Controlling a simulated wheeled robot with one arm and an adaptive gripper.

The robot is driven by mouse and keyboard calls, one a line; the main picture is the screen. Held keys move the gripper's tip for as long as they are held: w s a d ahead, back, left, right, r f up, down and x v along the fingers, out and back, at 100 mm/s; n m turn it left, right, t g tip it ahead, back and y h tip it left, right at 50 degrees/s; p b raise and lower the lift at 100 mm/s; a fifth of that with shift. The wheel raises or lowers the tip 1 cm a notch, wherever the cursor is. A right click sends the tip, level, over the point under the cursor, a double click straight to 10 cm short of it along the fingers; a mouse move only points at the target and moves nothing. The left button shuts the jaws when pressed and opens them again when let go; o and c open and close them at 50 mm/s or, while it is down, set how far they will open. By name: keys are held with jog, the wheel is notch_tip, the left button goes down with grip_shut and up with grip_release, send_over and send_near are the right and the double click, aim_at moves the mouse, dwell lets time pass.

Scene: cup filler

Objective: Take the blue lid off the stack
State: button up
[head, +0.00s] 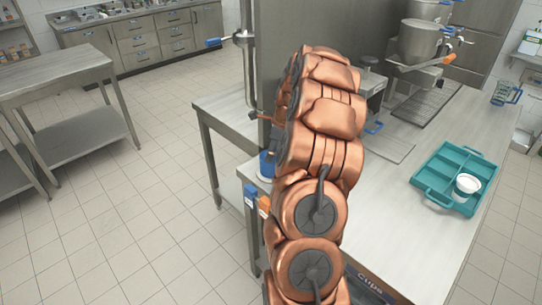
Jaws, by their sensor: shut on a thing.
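A blue lid (266,164) shows at the left edge of my copper arm, above a pale round edge at the table's near left side. Most of it and the stack are hidden behind my arm. My gripper (274,151) is at the blue lid, only a dark sliver of it in view beside the arm. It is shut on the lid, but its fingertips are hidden. I cannot tell whether the lid is apart from the stack.
A teal tray (430,186) with a white cup (466,187) stands on the steel table (400,235) at right. A blue-handled jug (503,94) is at the far right. Metal pots (420,42) stand behind. A dark panel (285,45) rises behind my arm.

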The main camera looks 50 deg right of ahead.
jog(key=shift+f, duration=0.15)
jog(key=shift+r, duration=0.3)
jog(key=c, duration=0.5)
jog(key=shift+r+b, duration=0.35)
jog(key=shift+b, duration=0.05)
jog(key=shift+c, duration=0.4)
notch_tip(320, 180, up, 2)
jog(key=shift+r+b, duration=0.1)
jog(key=shift+b, duration=0.35)
jog(key=s+a+b, duration=0.1)
jog(key=s, duration=0.4)
jog(key=s+a+r+b, duration=0.1)
jog(key=s+b, duration=0.1)
jog(key=s, duration=0.3)
jog(key=s+a+b, duration=0.1)
jog(key=s+a, duration=0.1)
jog(key=s, duration=0.3)
jog(key=shift+s+r, duration=0.2)
jog(key=shift+r, duration=0.1)
